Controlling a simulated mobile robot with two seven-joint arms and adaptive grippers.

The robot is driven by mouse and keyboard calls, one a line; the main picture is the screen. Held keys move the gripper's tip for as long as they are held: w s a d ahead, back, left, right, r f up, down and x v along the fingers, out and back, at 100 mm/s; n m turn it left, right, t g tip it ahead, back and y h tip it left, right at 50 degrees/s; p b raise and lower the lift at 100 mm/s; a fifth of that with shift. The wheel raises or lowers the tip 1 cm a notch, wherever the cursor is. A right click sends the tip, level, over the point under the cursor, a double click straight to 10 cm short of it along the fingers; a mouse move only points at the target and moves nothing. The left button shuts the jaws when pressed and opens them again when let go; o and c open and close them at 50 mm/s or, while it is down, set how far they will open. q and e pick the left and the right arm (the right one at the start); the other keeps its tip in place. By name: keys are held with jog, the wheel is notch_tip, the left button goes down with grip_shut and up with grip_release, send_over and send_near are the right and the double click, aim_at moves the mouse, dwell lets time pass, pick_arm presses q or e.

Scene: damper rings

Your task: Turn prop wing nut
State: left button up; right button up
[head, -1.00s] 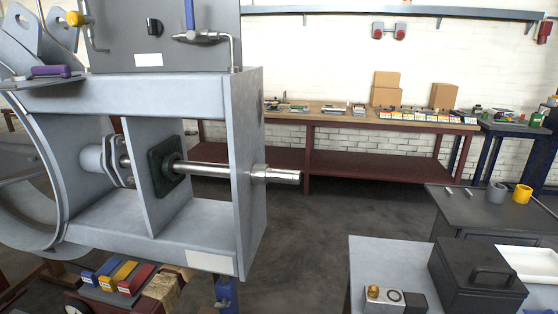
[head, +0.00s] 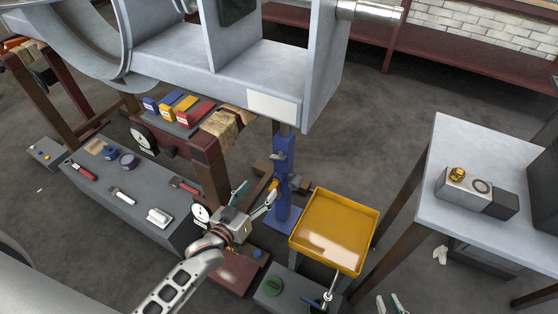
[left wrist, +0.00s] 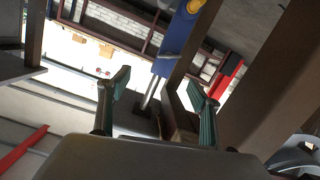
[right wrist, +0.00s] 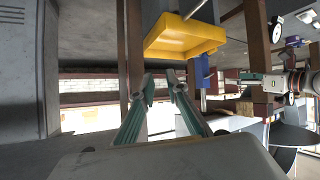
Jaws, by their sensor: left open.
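A blue prop (head: 284,150) stands upright under the grey housing, left of the yellow tray. A small grey piece (head: 278,156) and a yellow-orange part (head: 273,186) show at it; I cannot tell which is the wing nut. My left gripper (head: 255,195) is open beside the lower prop, left of it. In the left wrist view, a blue part (left wrist: 172,45), probably the prop, lies beyond the open, empty fingers. My right gripper (head: 389,304) is open and empty at the bottom edge. The right wrist view shows the blue prop (right wrist: 202,72) beyond its fingers.
The yellow tray (head: 373,228) is close right of the prop. A tool bench (head: 135,205) lies left, a grey table (head: 450,140) right. The housing (head: 320,80) overhangs the prop.

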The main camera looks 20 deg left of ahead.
pick_arm(q)
jog(key=n+t+b, duration=0.1)
jog(key=n+b, duration=0.1)
jog(key=b, duration=0.2)
send_near(276, 159)
jog(key=w+f, duration=0.1)
jog(key=f, duration=0.1)
jog(key=shift+t, duration=0.3)
jog(key=shift+w+d+r+b, duration=0.25)
jog(key=shift+w+b, duration=0.05)
jog(key=shift+w, duration=1.15)
jog(key=shift+w+d+r+b, duration=0.2)
jog(key=shift+w+d+b, duration=0.1)
jog(key=shift+w, duration=1.15)
jog(key=shift+w+d+r+b, duration=0.25)
jog(key=shift+w+b, duration=0.05)
jog(key=shift+w, duration=1.1)
pick_arm(e)
jog(key=shift+w+a+f+y, duration=0.1)
jog(key=shift+a+f+y, duration=0.1)
jog(key=shift+a+f, duration=0.35)
jog(key=shift+w+a+f+y, duration=0.1)
jog(key=shift+a+f+y, duration=0.1)
jog(key=shift+a, duration=0.5)
jog(key=shift+m, duration=0.3)
pick_arm(q)
jog(key=c, duration=1.1)
pick_arm(e)
jog(key=shift+s+f, duration=0.15)
